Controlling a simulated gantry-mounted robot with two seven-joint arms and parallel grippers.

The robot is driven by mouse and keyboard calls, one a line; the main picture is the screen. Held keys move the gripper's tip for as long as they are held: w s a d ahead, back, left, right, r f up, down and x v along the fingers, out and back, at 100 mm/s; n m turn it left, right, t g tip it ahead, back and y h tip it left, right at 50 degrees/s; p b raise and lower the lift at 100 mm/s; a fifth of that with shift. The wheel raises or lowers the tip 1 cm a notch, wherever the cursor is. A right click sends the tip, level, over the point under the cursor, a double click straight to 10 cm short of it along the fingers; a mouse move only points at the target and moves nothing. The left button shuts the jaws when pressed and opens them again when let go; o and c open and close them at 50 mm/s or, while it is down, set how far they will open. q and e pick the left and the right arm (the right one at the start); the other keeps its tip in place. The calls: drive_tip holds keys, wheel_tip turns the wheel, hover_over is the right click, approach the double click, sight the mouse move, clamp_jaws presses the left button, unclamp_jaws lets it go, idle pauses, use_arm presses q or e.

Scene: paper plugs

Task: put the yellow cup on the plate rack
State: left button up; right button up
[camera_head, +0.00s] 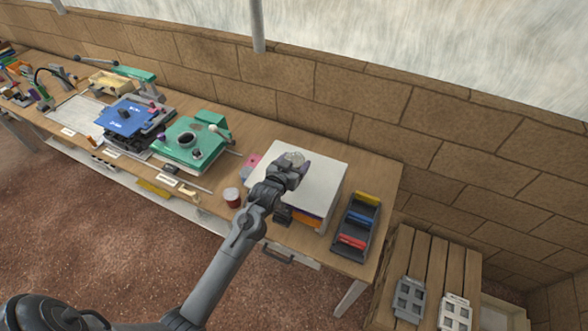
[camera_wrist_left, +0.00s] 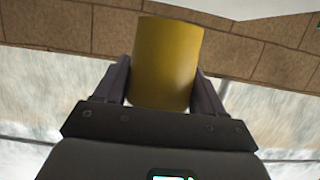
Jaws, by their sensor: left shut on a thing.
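My left gripper (camera_head: 294,172) is over the white-topped box on the workbench in the head view. In the left wrist view it is shut on the yellow cup (camera_wrist_left: 168,62), one finger on each side of it. In the head view the cup is not clearly visible as yellow; a small pale round shape (camera_head: 295,158) shows at the fingertips. I cannot tell for sure which thing is the plate rack. Two slotted holders, one grey (camera_head: 408,299) and one white (camera_head: 454,312), sit on the slatted wooden surface at lower right. My right gripper is not in view.
The white-topped box (camera_head: 322,185) stands under the gripper. A dark tray (camera_head: 346,248) with yellow, blue and red pieces lies to its right. A red-and-white cup (camera_head: 232,197) and a green machine (camera_head: 185,146) are to the left. A brick wall (camera_head: 350,120) runs behind the bench.

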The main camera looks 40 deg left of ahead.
use_arm(q)
drive_tip(key=shift+w+a+f, duration=0.25)
drive_tip(key=shift+w+a, duration=0.1)
drive_tip(key=shift+a, duration=0.05)
wheel_tip(320, 180, down, 4)
drive_tip(key=shift+r, duration=0.25)
drive_tip(key=shift+f, duration=0.3)
drive_tip(key=shift+f, duration=0.2)
drive_tip(key=o, duration=1)
drive_tip(key=shift+r, duration=0.1)
